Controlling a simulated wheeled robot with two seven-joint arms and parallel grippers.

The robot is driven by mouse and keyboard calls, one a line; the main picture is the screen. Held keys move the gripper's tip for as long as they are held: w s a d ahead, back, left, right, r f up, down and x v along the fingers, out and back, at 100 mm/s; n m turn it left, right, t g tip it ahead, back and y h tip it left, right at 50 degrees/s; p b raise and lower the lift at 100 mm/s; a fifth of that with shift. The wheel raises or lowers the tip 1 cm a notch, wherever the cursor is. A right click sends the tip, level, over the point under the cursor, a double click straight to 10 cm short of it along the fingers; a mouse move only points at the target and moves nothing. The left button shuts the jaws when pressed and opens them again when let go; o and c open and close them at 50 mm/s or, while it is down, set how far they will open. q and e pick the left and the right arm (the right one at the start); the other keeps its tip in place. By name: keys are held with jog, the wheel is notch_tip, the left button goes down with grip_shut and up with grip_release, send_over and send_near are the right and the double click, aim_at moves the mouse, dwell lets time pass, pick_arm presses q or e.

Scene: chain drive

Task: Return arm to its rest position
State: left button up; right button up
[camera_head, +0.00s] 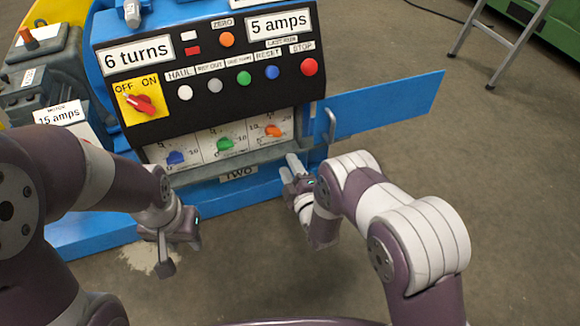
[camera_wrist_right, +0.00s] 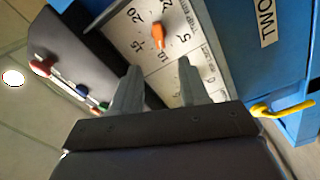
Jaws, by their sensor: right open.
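My right gripper (camera_head: 289,168) is open and empty in front of the lower right of the machine's dial panel. In the right wrist view its two fingers (camera_wrist_right: 158,68) stand apart, pointing towards the dial with the orange pointer (camera_wrist_right: 158,38). No contact with the dial shows. The same orange dial (camera_head: 272,131) is right of the green dial (camera_head: 225,143) and the blue dial (camera_head: 176,157). My left gripper (camera_head: 154,248) hangs low in front of the machine's left side, with nothing visible in it. Its jaw opening is unclear.
A blue door (camera_head: 385,105) stands swung open to the right. The control panel above holds a red OFF/ON switch (camera_head: 140,103) and several buttons. A yellow hook-shaped part (camera_wrist_right: 283,108) shows in the wrist view. The floor (camera_head: 520,190) at right is clear below the stepladder (camera_head: 505,45).

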jog(key=s+d+f+m+g+h, duration=0.4)
jog(key=s+d+f+m+g, duration=0.1)
jog(key=s+f+m+g, duration=0.5)
jog(key=s+d+r+m+g+h, duration=0.1)
jog(key=s+d+r+m+g, duration=0.25)
jog(key=s+r, duration=0.6)
jog(key=s+d+r+m+g+h, duration=0.1)
jog(key=s+d+r+m+g, duration=0.3)
jog(key=s+r, duration=0.5)
notch_tip(320, 180, up, 41)
jog(key=w+d+t+p, duration=0.1)
jog(key=w+d+p, duration=0.1)
jog(key=p, duration=3.5)
jog(key=shift+w+d+t+p, duration=0.15)
jog(key=shift+w+t+p, duration=0.2)
jog(key=shift+w, duration=0.1)
